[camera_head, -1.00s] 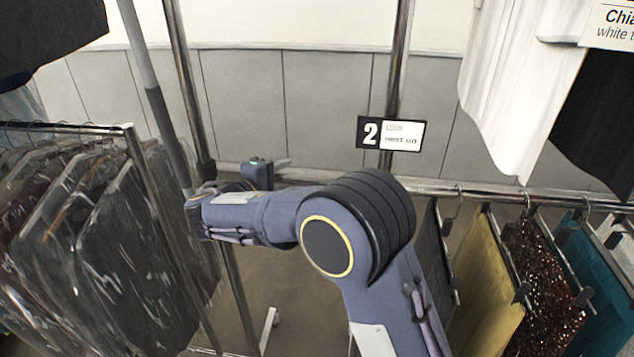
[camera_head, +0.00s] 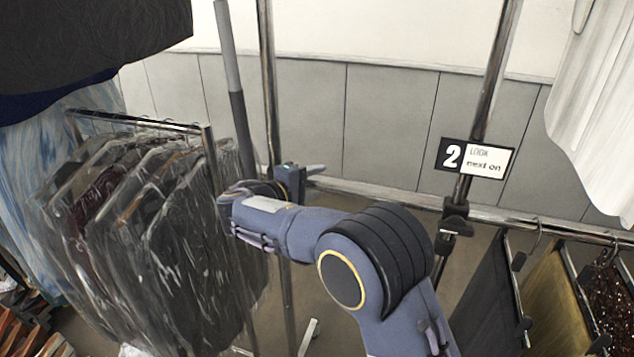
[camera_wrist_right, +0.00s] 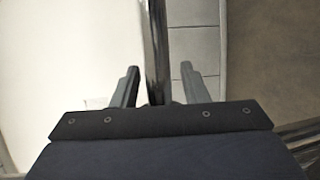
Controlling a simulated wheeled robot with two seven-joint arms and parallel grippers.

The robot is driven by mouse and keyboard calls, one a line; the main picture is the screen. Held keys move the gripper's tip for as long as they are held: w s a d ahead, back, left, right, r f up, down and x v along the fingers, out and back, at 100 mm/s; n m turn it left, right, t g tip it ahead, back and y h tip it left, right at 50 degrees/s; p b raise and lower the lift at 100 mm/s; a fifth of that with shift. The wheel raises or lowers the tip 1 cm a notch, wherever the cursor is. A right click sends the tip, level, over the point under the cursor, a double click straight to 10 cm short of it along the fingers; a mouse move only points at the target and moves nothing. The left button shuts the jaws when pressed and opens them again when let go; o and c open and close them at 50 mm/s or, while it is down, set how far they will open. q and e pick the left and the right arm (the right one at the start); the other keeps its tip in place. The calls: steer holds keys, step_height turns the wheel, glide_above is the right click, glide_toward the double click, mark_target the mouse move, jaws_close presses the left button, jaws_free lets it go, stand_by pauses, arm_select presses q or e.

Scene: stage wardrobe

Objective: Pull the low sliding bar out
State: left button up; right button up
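A low metal rail (camera_head: 575,228) runs across the right of the head view, holding hung clothes. A shorter bar (camera_head: 150,123) on the left holds bagged garments. I cannot tell which one is the low sliding bar. My right gripper (camera_head: 308,170) is near the left upright post (camera_head: 268,90), its fingers partly hidden behind my wrist. In the right wrist view my right gripper (camera_wrist_right: 158,68) is open, and a shiny metal post (camera_wrist_right: 156,40) shows between its fingers. I cannot tell whether it touches them. My left gripper is not in view.
A grey pole (camera_head: 235,80) hangs left of the post. A right post (camera_head: 490,90) carries a number 2 sign (camera_head: 475,157) and a black clamp (camera_head: 454,217). Bagged garments (camera_head: 180,250) crowd the left; trousers (camera_head: 487,300) hang at right. Dark cloth (camera_head: 90,40) is at upper left.

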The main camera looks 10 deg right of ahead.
steer(key=b+v, duration=0.1)
steer(key=v, duration=0.6)
steer(key=shift+s+a, duration=0.2)
steer(key=shift+a, duration=0.15)
